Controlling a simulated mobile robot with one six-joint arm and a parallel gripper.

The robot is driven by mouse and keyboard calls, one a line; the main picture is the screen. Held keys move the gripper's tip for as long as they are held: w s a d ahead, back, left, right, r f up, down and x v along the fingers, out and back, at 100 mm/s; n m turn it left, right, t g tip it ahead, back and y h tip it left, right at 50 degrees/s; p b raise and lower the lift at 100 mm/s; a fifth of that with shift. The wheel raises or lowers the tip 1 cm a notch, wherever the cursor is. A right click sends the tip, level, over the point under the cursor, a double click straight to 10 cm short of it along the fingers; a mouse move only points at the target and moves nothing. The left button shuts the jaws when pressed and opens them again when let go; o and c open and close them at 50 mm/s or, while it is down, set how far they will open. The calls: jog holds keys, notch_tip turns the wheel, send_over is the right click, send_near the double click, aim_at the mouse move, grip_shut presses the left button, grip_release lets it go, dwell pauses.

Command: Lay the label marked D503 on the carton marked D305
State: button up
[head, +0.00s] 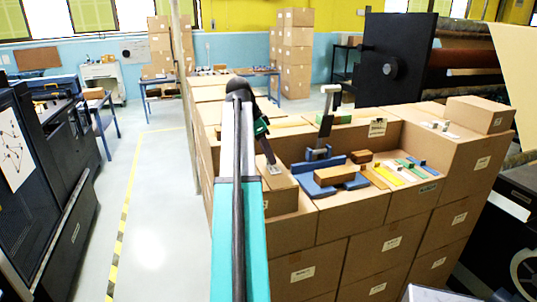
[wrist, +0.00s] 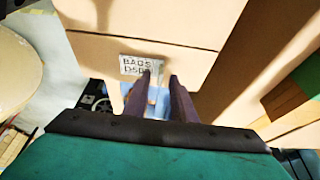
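A small white label (wrist: 136,65) lies against the brown carton surface just beyond my fingertips in the wrist view. It reads BAGS and, below, D50 with the last character hard to read. My gripper (wrist: 160,78) has its two dark fingers close together at the label's lower right, with a narrow gap between them. Whether they pinch the label is unclear. In the head view my gripper (head: 270,162) reaches down to the label (head: 274,170) on a carton top (head: 285,183) at the left of the stack. I cannot read D305 on any carton.
A blue stand (head: 320,160) with a tall grey post and a brown block (head: 335,174) on a blue base are close on the right. Yellow and green strips (head: 385,176) lie beyond them. A higher carton (head: 480,115) stands at far right. The floor aisle (head: 150,200) on the left is clear.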

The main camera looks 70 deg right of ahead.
jog(key=shift+r, duration=0.15)
jog(key=v, duration=1.1)
jog(key=shift+r, duration=0.4)
jog(key=shift+w+a, duration=0.1)
jog(key=shift+a, duration=0.05)
dwell(0.7)
